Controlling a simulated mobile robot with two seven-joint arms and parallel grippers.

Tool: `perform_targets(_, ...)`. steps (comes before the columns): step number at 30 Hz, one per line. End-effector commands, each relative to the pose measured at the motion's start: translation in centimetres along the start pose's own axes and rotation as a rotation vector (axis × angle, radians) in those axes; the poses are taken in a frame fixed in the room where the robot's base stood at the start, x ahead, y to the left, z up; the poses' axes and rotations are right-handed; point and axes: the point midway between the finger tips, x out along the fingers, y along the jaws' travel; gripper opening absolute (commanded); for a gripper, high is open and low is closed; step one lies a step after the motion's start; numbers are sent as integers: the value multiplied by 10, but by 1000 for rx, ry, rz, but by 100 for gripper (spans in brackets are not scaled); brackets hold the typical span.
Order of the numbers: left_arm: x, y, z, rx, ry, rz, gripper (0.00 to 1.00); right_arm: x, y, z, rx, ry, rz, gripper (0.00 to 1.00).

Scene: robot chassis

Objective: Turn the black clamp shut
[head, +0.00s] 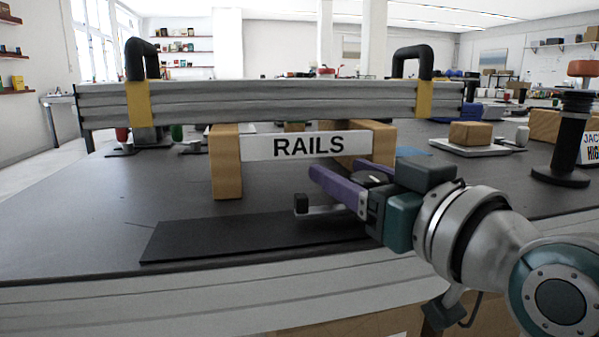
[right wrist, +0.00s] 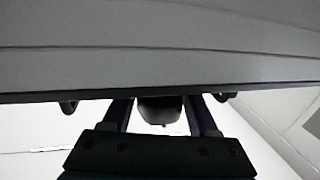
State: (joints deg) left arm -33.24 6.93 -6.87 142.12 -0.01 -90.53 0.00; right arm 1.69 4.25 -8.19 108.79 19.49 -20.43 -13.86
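My right gripper (head: 337,171) reaches in from the right, low over the bench in front of the RAILS sign. Its purple fingers are parted. A dark round part (head: 371,178), which looks like the top of the black clamp, shows between and behind them. A silver bar with a black block (head: 302,204) at its end sticks out left below the near finger and looks like the clamp's arm. In the right wrist view a dark rounded body (right wrist: 160,109) lies between the fingers, with light gaps on both sides. The gripper hides much of the clamp. My left gripper is out of view.
A long grey beam (head: 290,102) with two black handles (head: 411,58) rests on wooden blocks (head: 226,165) behind the gripper. A black mat (head: 220,238) lies near the bench's front edge. A black post (head: 570,145) stands at right. The bench's left part is clear.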

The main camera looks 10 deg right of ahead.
Motion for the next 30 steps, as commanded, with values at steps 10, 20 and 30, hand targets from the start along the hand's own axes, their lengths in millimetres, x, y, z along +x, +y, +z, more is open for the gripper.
perform_targets(10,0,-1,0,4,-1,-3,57,0,0,0,0,0,0,19)
perform_targets(20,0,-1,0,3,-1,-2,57,0,0,0,-1,0,0,0)
perform_targets(30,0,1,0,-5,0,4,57,0,0,0,-1,0,1,0)
